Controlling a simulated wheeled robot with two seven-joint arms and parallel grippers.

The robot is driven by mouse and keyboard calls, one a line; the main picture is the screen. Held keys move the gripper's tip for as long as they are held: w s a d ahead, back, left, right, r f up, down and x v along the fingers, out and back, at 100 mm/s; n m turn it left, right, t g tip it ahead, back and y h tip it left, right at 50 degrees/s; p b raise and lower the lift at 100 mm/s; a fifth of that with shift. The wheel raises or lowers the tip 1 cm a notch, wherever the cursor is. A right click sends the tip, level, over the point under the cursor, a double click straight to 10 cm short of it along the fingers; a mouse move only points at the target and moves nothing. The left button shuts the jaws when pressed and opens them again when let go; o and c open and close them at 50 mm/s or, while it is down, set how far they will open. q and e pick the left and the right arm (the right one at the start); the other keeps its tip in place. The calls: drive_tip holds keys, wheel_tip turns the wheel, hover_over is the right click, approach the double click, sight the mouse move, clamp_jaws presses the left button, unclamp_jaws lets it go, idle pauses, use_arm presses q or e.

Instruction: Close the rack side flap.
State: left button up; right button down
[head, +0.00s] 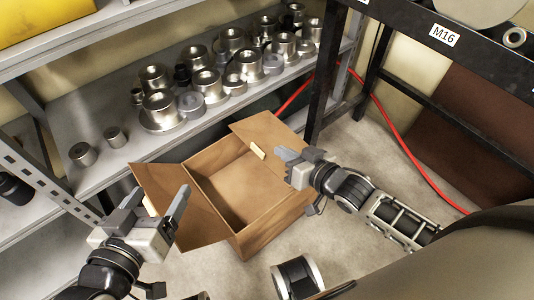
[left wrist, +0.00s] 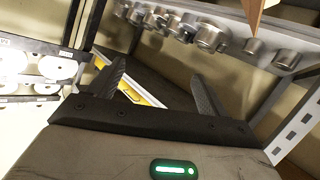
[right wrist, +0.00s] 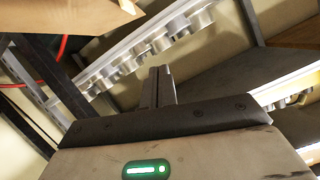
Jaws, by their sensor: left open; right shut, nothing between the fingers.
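An open brown cardboard box (head: 222,190) stands on the floor, its inside visible and empty where I can see. Its left flap (head: 178,205) is folded outward, beside my left gripper (head: 158,198). Its right flap (head: 270,138) is also open, spread up and outward towards the dark rack, with a pale tab on its edge. My left gripper is open and empty. My right gripper (head: 284,155) is shut and empty, close to the right flap; I cannot tell whether it touches. A cardboard piece shows at the top of the left wrist view (left wrist: 254,16) and right wrist view (right wrist: 95,12).
A grey shelf (head: 115,160) with several metal cylinders runs behind the box. A dark rack (head: 455,60) labelled M16 stands at the right. A red cable (head: 405,150) trails behind my right arm. Bare floor (head: 220,270) lies in front of the box.

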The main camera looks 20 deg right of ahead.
wheel_tip(320, 180, down, 3)
drive_tip(key=w+d+b, duration=0.2)
drive_tip(key=d, duration=0.1)
drive_tip(key=n+b, duration=0.1)
drive_tip(key=b, duration=0.3)
hover_over(265, 157)
drive_tip(key=d, duration=0.1)
wheel_tip(265, 157, down, 3)
drive_tip(key=shift+r+t+y, duration=0.1)
drive_tip(key=shift+t+y, duration=0.2)
drive_tip(key=shift+t, duration=0.1)
drive_tip(key=f+b, duration=0.1)
drive_tip(key=a+f+b, duration=0.1)
drive_tip(key=f, duration=0.1)
drive_tip(key=shift+w+f+b, duration=0.15)
drive_tip(key=shift+b, duration=0.15)
drive_tip(key=shift+a+f, duration=0.1)
drive_tip(key=shift+f, duration=0.1)
use_arm(q)
wheel_tip(265, 157, up, 6)
drive_tip(key=d+t+h, duration=0.1)
drive_tip(key=t+h, duration=0.2)
drive_tip(key=t, duration=0.1)
drive_tip(key=shift+w+d+m+t+h, duration=0.3)
drive_tip(key=shift+d+h, duration=0.05)
drive_tip(key=shift+h, duration=0.05)
